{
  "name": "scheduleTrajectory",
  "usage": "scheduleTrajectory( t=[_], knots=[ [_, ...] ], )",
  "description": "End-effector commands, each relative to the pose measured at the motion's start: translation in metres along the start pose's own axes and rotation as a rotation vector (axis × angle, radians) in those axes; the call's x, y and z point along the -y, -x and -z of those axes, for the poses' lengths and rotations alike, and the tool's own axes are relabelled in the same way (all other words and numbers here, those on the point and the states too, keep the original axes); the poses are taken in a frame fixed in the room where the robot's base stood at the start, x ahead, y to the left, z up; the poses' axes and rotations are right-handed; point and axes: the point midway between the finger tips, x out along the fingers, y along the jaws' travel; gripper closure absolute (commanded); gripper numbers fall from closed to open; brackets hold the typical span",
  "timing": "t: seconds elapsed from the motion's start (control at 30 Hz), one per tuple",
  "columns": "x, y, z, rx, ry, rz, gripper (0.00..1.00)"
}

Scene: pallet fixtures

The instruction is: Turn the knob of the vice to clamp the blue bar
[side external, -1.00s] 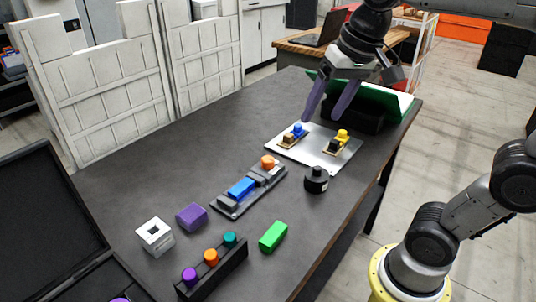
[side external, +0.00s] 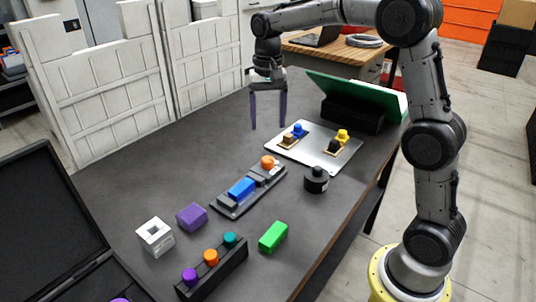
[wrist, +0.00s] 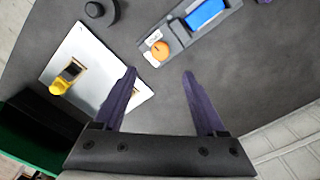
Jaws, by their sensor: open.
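The grey vice (side external: 226,207) lies on the dark table, with an orange knob (side external: 268,162) at its far end. The blue bar (side external: 241,188) sits in the vice between its grey blocks. My gripper (side external: 268,128) is open and empty, pointing down above the table, behind the vice and left of the metal plate. Its purple fingers (wrist: 160,72) are spread apart and touch nothing.
A metal plate (side external: 322,160) with a blue-topped and a yellow-topped fixture stands right of my gripper. A black round knob piece (side external: 316,180), green block (side external: 273,237), purple block (side external: 191,217), white cube (side external: 155,237) and black peg rack (side external: 213,270) are nearer.

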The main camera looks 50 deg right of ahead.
Motion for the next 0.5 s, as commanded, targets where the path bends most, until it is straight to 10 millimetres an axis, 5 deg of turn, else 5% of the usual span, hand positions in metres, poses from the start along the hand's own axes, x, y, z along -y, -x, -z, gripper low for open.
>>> scheduleTrajectory(
  t=[0.5],
  knots=[
    [0.000, -0.095, -0.001, 0.001, 0.000, -0.002, 0.27]
  ],
)
